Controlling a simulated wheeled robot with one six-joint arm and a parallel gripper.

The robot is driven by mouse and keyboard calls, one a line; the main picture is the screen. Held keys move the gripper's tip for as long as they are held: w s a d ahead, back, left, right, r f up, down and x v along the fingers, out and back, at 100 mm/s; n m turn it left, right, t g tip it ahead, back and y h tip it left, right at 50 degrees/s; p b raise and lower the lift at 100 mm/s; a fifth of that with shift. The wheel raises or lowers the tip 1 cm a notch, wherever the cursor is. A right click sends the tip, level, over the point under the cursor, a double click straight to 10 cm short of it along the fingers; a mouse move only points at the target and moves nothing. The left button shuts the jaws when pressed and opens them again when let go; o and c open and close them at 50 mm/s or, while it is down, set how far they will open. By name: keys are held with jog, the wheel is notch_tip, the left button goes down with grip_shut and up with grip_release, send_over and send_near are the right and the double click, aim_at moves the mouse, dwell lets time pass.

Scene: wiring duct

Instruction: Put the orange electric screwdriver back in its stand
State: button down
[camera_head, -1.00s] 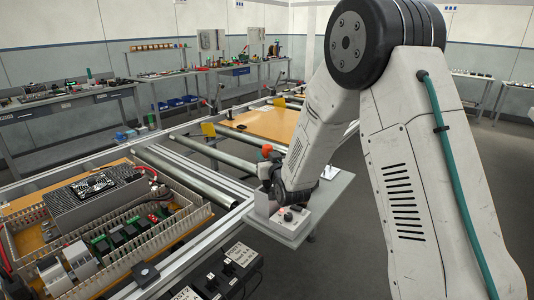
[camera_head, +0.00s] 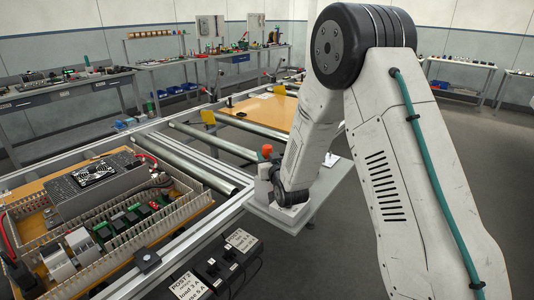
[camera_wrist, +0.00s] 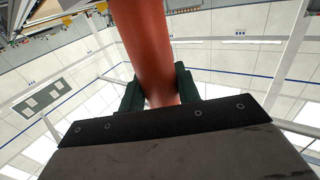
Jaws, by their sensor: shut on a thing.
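The orange electric screwdriver (camera_wrist: 145,45) shows in the wrist view as a smooth orange-red cylinder between the two dark green fingers of my gripper (camera_wrist: 159,92). The fingers are shut on it, and its far end runs out of the top of the picture. In the head view an orange rounded tip (camera_head: 266,150) shows just left of my wrist, above the small grey shelf (camera_head: 318,208). My arm hides the fingers there. A pale upright block (camera_head: 262,188) stands beside my wrist on the shelf; I cannot tell whether it is the stand.
The workbench at left carries a slotted wiring duct (camera_head: 165,225) around green terminals and a grey power supply (camera_head: 95,182). Black labelled boxes (camera_head: 215,270) hang at the front edge. Metal rails (camera_head: 205,170) run behind. Open floor lies right of the shelf.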

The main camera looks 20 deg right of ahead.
dwell(0.3)
jog(key=c, duration=0.9)
grip_release()
jog(key=shift+f, duration=0.1)
jog(key=shift+s, duration=0.1)
jog(key=s, duration=0.7)
jog(key=shift+s+d, duration=0.1)
jog(key=shift+s, duration=0.2)
